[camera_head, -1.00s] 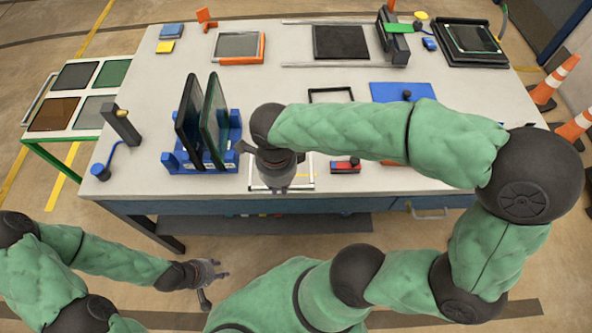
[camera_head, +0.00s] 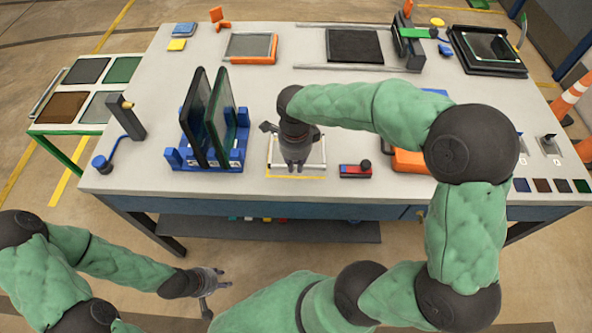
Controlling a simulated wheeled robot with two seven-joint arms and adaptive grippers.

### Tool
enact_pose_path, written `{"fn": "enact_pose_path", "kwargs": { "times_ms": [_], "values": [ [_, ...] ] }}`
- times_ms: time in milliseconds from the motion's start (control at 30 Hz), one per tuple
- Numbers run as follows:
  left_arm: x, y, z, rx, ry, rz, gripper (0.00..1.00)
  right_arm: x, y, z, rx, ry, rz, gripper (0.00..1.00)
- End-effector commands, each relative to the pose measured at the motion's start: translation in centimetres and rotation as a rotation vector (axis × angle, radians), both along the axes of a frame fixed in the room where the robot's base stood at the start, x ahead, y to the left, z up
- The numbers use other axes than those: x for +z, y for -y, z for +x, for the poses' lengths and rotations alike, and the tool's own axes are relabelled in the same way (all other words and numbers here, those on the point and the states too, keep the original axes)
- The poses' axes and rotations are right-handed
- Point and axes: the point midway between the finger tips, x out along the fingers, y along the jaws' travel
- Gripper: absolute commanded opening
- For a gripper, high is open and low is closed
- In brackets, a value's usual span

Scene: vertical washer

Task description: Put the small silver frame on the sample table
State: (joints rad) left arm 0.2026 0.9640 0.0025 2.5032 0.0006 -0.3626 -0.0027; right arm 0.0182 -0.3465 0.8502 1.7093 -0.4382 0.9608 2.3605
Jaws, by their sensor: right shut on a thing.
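The small silver frame (camera_head: 325,152) is a thin, light rectangle at the front middle of the work table, partly hidden behind my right gripper. My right gripper (camera_head: 294,168) points down over it and is shut on it; its fingertips are hard to make out. I cannot tell whether the frame touches the tabletop. A low table with a green edge (camera_head: 62,130), bearing dark, brown, green and grey sample panels, stands at the far left and looks like the sample table. My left gripper (camera_head: 226,278) is low in front of the work table, empty, with its fingers apart.
A blue rack (camera_head: 175,160) holding two upright dark panels stands left of my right gripper, towards the sample table. A red and black block (camera_head: 355,171) lies to the right. Yellow marking (camera_head: 295,177) shows below the frame.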

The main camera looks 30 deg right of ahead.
Motion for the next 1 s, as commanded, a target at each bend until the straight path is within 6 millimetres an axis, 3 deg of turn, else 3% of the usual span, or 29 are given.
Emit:
{"fn": "enact_pose_path", "kwargs": {
  "times_ms": [167, 400, 800, 833, 900, 1000],
  "values": [
    [-0.4, 0.0, 0.0, 0.000, 0.000, 0.000, 0.40, -0.9, 0.5, 0.6, -0.001, 0.000, 0.000, 0.00],
    [-1.6, 0.0, 0.0, 0.000, 0.000, 0.000, 0.40, -4.1, 0.6, 0.7, 0.000, 0.000, 0.001, 0.00],
    [-1.8, 0.0, 0.0, 0.000, 0.000, 0.000, 0.40, -4.5, 0.6, 0.7, 0.000, 0.001, 0.001, 0.00],
    [-1.8, 0.0, 0.0, 0.000, 0.000, 0.000, 0.40, -4.5, 0.6, 0.7, 0.000, 0.001, 0.001, 0.16],
    [-1.7, 0.0, 0.0, 0.000, 0.000, 0.000, 0.40, -4.4, 0.6, 0.7, 0.000, 0.001, 0.001, 0.36],
    [-1.7, 0.0, 0.0, 0.000, 0.000, 0.000, 0.40, -4.4, 0.6, 0.7, 0.000, 0.001, 0.001, 0.37]
  ]
}}
